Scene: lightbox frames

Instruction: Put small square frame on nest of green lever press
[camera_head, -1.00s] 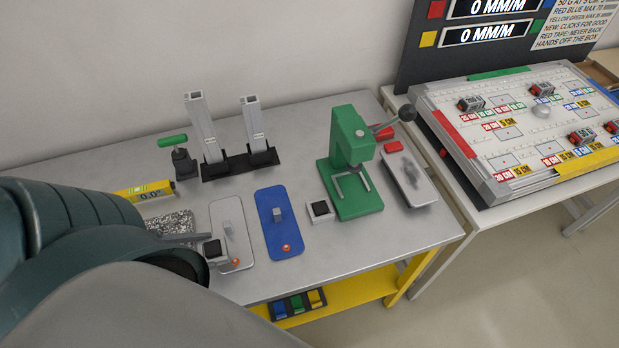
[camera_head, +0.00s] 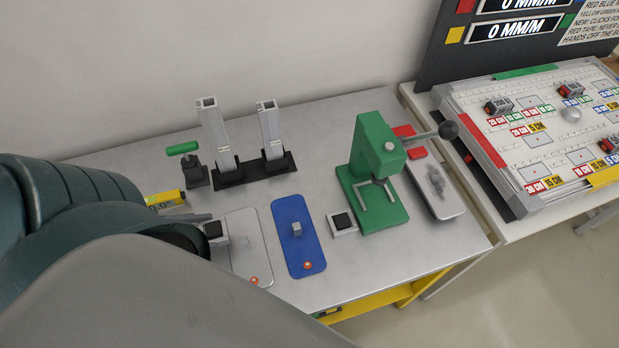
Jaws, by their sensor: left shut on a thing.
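A small square frame (camera_head: 216,234), grey with a black middle, is at the fingertips of my left gripper (camera_head: 207,224), which is shut on it. It shows over the left edge of a silver tray (camera_head: 250,240); my arm hides part of the gripper. The green lever press (camera_head: 375,145) stands at the right of the table, its black-knobbed lever pointing right. Its nest, a grey U-shaped guide (camera_head: 366,197), lies on the green base and looks empty. Another small square frame (camera_head: 342,223) lies on the table just left of the press base. My right gripper is out of view.
A blue tray (camera_head: 296,250) with a small grey block lies between the silver tray and the press. Two upright grey posts (camera_head: 268,135) on a black base and a green-handled tool (camera_head: 190,165) stand behind. A grey tray (camera_head: 433,185) lies right of the press.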

